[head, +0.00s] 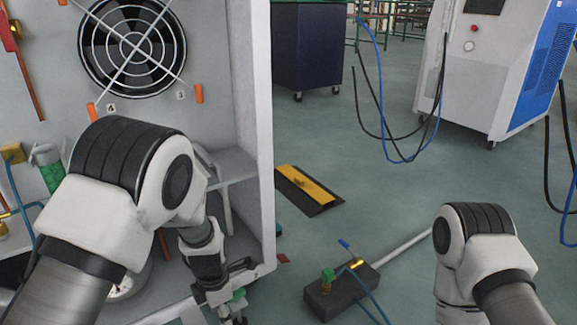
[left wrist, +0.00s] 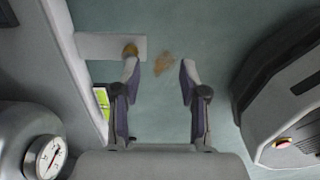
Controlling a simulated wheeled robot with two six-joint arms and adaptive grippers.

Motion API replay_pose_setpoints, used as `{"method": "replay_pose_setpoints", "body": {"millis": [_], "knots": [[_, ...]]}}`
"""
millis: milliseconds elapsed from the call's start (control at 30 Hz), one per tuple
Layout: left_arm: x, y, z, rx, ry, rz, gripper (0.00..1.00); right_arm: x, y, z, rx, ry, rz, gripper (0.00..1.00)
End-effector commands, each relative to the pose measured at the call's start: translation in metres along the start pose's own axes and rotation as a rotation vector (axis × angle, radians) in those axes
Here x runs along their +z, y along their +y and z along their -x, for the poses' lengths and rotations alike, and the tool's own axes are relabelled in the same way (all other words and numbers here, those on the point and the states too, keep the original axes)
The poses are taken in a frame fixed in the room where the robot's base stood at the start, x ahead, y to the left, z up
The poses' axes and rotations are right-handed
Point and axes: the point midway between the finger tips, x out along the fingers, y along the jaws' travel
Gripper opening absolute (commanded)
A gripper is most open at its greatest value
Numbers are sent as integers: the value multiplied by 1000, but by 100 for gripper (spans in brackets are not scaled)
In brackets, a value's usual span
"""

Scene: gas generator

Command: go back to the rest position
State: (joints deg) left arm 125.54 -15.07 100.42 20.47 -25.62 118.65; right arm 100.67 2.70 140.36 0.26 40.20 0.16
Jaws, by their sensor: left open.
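My left gripper (head: 235,304) hangs low at the cabinet's open front edge in the head view, pointing down. It is partly hidden by my own left arm. In the left wrist view the two fingers of the left gripper (left wrist: 160,72) stand apart with nothing between them, above the green-grey floor. My right arm shows at the lower right of the head view, but its gripper is out of the picture.
The open grey cabinet (head: 260,110) with a fan (head: 132,45) surrounds my left arm. A gauge (left wrist: 46,157) shows at the wrist view's lower left. A dark block with a valve (head: 340,292) lies on the floor between my arms. A blue-white machine (head: 500,70) stands behind.

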Motion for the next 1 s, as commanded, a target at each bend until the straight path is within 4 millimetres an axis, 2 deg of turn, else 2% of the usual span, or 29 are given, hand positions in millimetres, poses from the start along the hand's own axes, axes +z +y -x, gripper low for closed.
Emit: {"method": "replay_pose_setpoints", "body": {"millis": [33, 100, 267, 433, 567, 667, 700, 800, 900, 1000], "knots": [[-5, -6, 1, -24, 13, 4, 44, 1, 0, 14, 0, -3, 0, 40], [-15, -12, -4, -62, 27, 21, 44, 0, 0, 25, 0, 0, 0, 40], [-49, -38, -21, -155, 82, 52, 44, 0, 0, 40, 0, -1, 2, 40], [-98, -71, -34, -237, 144, 45, 44, 1, -1, 61, 0, -3, 3, 40], [-145, -104, -41, -289, 172, -83, 44, 1, -1, 80, 0, -5, 5, 40], [-191, -138, -40, -330, 164, -314, 44, 2, -1, 99, 0, -6, 7, 40], [-209, -151, -39, -340, 149, -441, 44, 2, -1, 105, 0, -7, 7, 40], [-243, -181, -33, -342, 86, -810, 44, 2, -2, 116, -1, -8, 10, 40], [-256, -194, -29, -292, 18, -1178, 44, 2, -2, 118, -1, -8, 11, 40], [-256, -194, -26, -211, -25, -1493, 44, 3, -2, 115, -1, -9, 12, 40]]}}
